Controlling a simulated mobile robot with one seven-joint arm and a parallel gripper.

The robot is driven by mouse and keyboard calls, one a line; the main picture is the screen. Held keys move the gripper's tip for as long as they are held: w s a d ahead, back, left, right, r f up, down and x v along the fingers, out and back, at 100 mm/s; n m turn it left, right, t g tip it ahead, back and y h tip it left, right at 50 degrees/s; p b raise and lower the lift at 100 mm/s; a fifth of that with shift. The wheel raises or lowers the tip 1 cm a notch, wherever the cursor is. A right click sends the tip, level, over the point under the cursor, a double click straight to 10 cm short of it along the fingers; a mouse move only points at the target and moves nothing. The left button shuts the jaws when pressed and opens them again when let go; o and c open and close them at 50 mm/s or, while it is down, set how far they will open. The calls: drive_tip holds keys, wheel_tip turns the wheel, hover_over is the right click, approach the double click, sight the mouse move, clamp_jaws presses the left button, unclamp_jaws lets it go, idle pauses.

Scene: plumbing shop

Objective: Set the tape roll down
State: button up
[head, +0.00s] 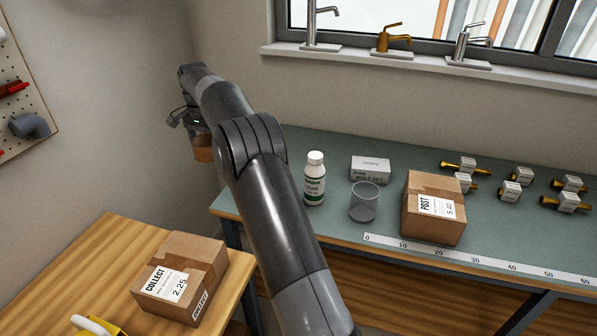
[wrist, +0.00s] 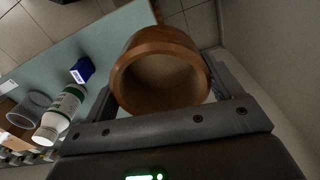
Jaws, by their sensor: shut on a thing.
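The tape roll (wrist: 162,45) is brown and fills the middle of the wrist view, held between the two fingers of my gripper (wrist: 165,85). In the head view the tape roll (head: 203,148) shows as a brown shape under the end of my arm, partly hidden by it. My gripper (head: 196,127) is shut on it, beyond the left end of the green bench top (head: 330,215). In the wrist view the bench top (wrist: 110,40) lies below and to the left of the roll, apart from it, and floor tiles show past its edge.
A blue box (wrist: 82,70) shows near the roll. A COLLECT carton (head: 180,277) sits on the wooden table (head: 95,250).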

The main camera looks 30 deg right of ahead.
drive_tip(key=s+d+m, duration=0.3)
drive_tip(key=s+d, duration=0.1)
drive_tip(key=d, duration=0.9)
drive_tip(key=s+d+m, duration=0.2)
drive_tip(key=s+d, duration=0.1)
drive_tip(key=d, duration=1)
drive_tip(key=s+d+m, duration=0.3)
drive_tip(key=s+d, duration=0.1)
drive_tip(key=d, duration=0.8)
hover_over(302, 170)
drive_tip(key=f, duration=1.1)
drive_tip(key=shift+s+d+f, duration=0.15)
drive_tip(key=shift+s+f, duration=0.15)
drive_tip(key=shift+f, duration=0.05)
drive_tip(key=shift+w+f, duration=0.1)
drive_tip(key=shift+w, duration=0.1)
drive_tip(key=shift+f, duration=2.05)
